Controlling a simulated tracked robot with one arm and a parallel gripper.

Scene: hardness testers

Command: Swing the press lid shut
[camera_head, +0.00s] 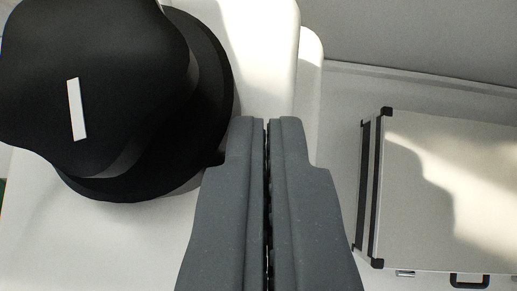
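The press lid (115,75) is a thick black knob-like cap with a lobed edge and a white stripe on top, at the upper left. It sits over a black round part (212,75) on a white machine body (262,60). My gripper (266,122) is in the lower middle, its two grey fingers together with only a thin dark gap and nothing seen between them. The left fingertip is just right of the black round part's lower right edge; I cannot tell whether they touch. The lid's hinge is hidden.
A silver-beige case (455,190) with black corners and a handle lies at the right on a pale surface. A grey wall (420,40) runs along the back. A pale strip between the gripper and the case is clear.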

